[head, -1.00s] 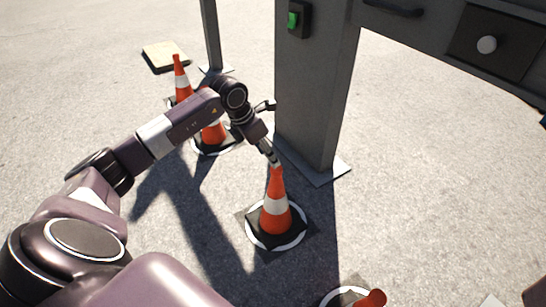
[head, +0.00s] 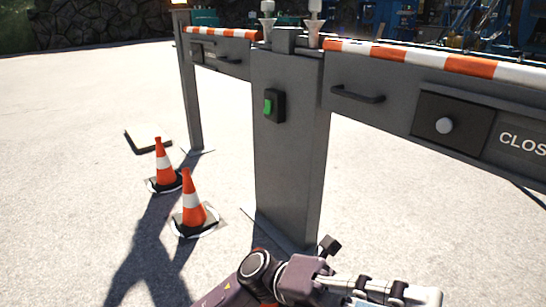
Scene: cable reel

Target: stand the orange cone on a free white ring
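Two orange cones with white bands stand upright at the left, the farther cone (head: 163,168) and the nearer cone (head: 192,203). Each has a dark base with a white ring around it; the nearer ring (head: 207,230) shows more clearly. My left gripper (head: 430,296) is at the bottom edge, right of the grey post, pointing right. No cone shows in its fingers, but its lower part is cut off, so its opening is unclear. A small orange patch (head: 268,304) shows beside my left wrist, mostly hidden. No free white ring is visible. My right gripper is out of view.
A grey post (head: 288,160) with a green switch (head: 268,107) stands in the middle. Pavement at the left is open.

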